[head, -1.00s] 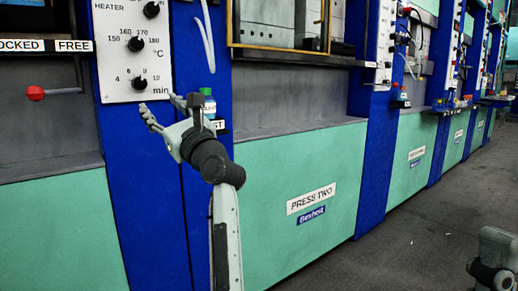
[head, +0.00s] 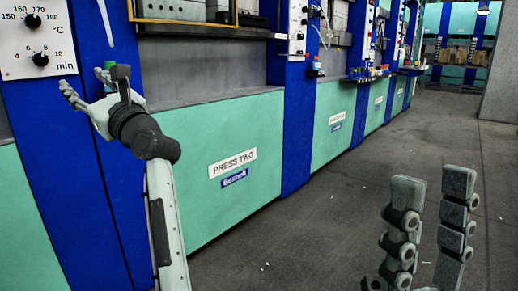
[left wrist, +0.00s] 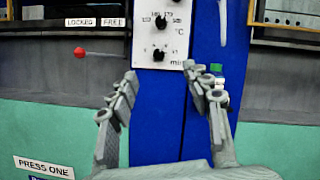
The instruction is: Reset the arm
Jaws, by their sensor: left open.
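My left gripper (head: 95,82) is open and empty in front of the blue column of the press row. In the left wrist view its two fingers (left wrist: 160,75) stand apart, below and in front of the white heater panel (left wrist: 160,25) with black knobs. A green-capped bottle (left wrist: 216,69) shows just beyond the right finger. I cannot tell whether any finger touches the panel or bottle. My right gripper (head: 431,180) stands at the lower right of the head view, fingers pointing up and apart, with nothing between them, over the dark floor.
The green front of press two (head: 210,205) is to the right of my left arm. A red-knobbed lever (left wrist: 80,53) is left of the panel. More presses recede to the right. The floor (head: 330,230) is open, with a grey pillar (head: 500,85) farther back.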

